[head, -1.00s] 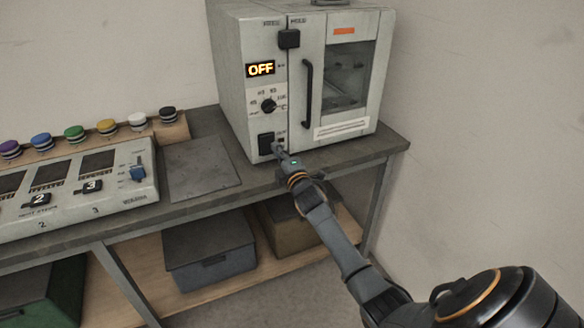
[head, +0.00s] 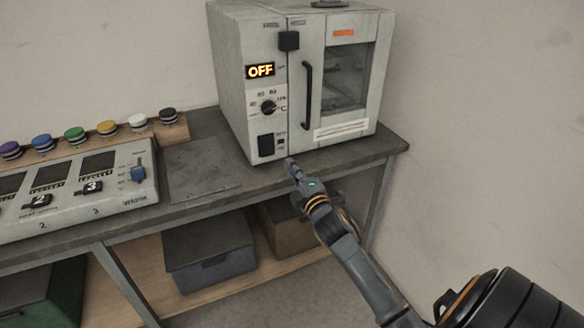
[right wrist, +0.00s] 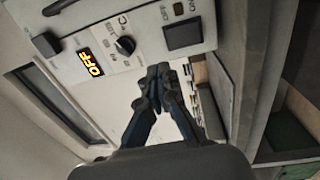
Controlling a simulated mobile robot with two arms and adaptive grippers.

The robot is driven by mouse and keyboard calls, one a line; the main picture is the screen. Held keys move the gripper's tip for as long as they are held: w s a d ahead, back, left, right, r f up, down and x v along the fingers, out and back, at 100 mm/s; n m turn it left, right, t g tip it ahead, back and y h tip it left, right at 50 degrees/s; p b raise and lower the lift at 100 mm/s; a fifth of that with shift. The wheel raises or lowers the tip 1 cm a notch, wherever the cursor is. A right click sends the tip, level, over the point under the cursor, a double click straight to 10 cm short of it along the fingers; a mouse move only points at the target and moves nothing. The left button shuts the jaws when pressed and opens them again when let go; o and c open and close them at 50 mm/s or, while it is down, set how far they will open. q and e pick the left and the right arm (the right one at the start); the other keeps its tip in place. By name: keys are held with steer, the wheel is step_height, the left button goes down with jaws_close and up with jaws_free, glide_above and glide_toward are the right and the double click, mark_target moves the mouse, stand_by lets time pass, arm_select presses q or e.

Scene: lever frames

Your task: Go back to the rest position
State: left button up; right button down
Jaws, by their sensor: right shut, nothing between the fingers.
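My right gripper (head: 291,165) is shut and empty, in front of the oven's lower left corner near the bench's front edge. In the right wrist view its closed fingertips (right wrist: 159,75) point toward the control panel. The grey oven (head: 231,84) stands on the bench with its door closed. Its display (head: 260,71) reads OFF. A dark knob (head: 268,107) and a black rocker switch (head: 266,145) sit below the display. The switch also shows in the right wrist view (right wrist: 184,34), apart from the fingers. My left gripper is not in view.
The bench (head: 350,152) carries a control box (head: 110,195) with a blue slider at the left and a row of several coloured knobs behind it. A flat grey plate (head: 200,168) lies between box and oven. Storage bins (head: 209,252) sit on the lower shelf.

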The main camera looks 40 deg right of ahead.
stand_by(0.3)
steer(key=s+a+f+m+g+y, duration=0.1)
steer(key=s+a+f+m+g, duration=0.15)
steer(key=f, duration=0.95)
steer(key=s+a+f+m+g, duration=0.1)
steer(key=s+f+m+g, duration=0.15)
steer(key=f, duration=0.85)
steer(key=s+a+f+m+g+y, duration=0.1)
steer(key=s+a+f+g, duration=0.1)
steer(key=s+f, duration=0.45)
steer(key=s+a+f+m+g+y, duration=0.1)
steer(key=s+a+f+g, duration=0.15)
steer(key=f, duration=0.75)
steer(key=s+a+f+m+g, duration=0.2)
steer(key=s+f, duration=0.4)
steer(key=s, duration=0.6)
steer(key=s+a+f+m+g+p, duration=0.1)
steer(key=s+a+f, duration=0.4)
steer(key=s, duration=0.8)
steer(key=s+a+f+m+g+y, duration=0.1)
steer(key=s+a+f+m+g, duration=0.2)
steer(key=s, duration=0.9)
step_height(320, 180, down, 4)
steer(key=shift+s+a+f+g+p, duration=0.1)
steer(key=shift+s+a+g+p, duration=0.2)
steer(key=shift+g, duration=0.75)
